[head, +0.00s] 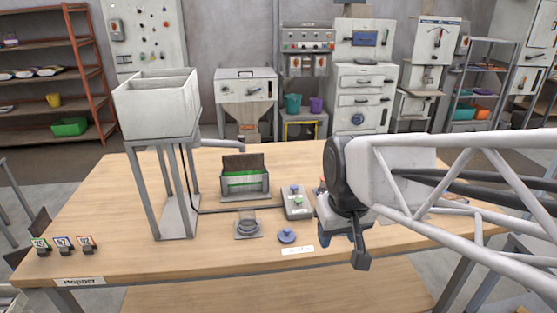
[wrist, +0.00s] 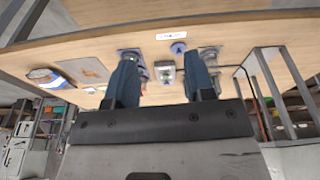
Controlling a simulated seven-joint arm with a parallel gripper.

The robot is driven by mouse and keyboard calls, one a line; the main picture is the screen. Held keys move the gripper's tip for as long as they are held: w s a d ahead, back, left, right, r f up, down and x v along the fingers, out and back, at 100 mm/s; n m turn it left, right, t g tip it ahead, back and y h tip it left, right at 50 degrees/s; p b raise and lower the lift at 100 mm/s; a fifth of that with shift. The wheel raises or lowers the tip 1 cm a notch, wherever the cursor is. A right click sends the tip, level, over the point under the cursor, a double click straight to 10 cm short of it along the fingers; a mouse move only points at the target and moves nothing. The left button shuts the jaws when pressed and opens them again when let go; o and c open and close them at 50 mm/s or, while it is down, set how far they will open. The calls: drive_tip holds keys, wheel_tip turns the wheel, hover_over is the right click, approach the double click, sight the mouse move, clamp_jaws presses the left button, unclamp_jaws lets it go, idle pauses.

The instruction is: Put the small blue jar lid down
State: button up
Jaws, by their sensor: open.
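The small blue jar lid (head: 287,236) lies on the wooden table (head: 130,215) near its front edge, with a small knob on top. It also shows in the wrist view (wrist: 178,48), beyond and between my fingers. My gripper (head: 343,254) is to the right of the lid in the head view and apart from it. Its two dark blue fingers stand wide apart in the wrist view (wrist: 162,60), with nothing held between them. A clear round jar (head: 247,222) stands on a grey square base left of the lid.
A grey control box (head: 297,203) with buttons stands behind the lid. A white label (head: 298,250) is on the table in front of it. The hopper (head: 155,105) on its stand is left; a green-banded bag holder (head: 245,182) is behind. Numbered tags (head: 63,245) sit front left.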

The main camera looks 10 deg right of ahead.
drive_tip(key=s+m, duration=0.1)
drive_tip(key=s, duration=0.6)
drive_tip(key=shift+d+r, duration=0.15)
drive_tip(key=shift+d, duration=0.2)
drive_tip(key=shift+o, duration=0.3)
drive_tip(key=shift+w+r, duration=0.1)
idle(0.5)
